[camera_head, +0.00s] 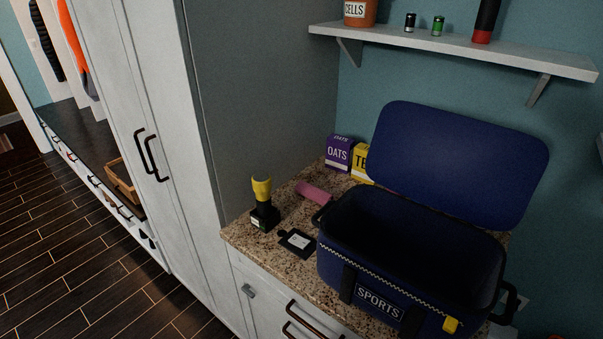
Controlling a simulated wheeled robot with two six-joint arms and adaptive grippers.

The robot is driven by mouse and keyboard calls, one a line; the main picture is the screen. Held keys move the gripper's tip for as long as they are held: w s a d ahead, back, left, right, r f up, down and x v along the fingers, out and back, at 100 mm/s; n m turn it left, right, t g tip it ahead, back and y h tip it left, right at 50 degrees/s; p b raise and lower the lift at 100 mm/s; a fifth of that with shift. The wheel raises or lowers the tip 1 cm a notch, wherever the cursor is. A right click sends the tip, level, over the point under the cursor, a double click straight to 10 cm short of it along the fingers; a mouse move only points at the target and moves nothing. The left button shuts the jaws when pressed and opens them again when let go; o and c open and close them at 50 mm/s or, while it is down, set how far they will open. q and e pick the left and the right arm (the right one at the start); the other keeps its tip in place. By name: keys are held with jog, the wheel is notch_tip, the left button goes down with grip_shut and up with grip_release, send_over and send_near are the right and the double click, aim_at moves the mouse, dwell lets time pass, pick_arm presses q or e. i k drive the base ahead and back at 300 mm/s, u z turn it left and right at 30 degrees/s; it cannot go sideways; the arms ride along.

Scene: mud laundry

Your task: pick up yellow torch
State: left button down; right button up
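A yellow-and-black object that looks like the yellow torch (262,189) stands upright near the left front corner of the speckled counter (238,232). Its top is yellow, and its wider black lower part has a small pale label. Nothing touches its upper part. Neither of my grippers shows in the head view.
A black tag (297,241) and a pink cylinder (314,192) lie beside it. An open blue sports bag (380,309) fills the counter's right side. Oats (340,152) and yellow (361,163) boxes stand behind. A tall cabinet (262,90) borders the left; a shelf (460,48) hangs above.

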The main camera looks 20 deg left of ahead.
aim_at(261, 182)
jog(key=z, duration=1.25)
jog(key=i, duration=0.35)
jog(key=u, duration=1.2)
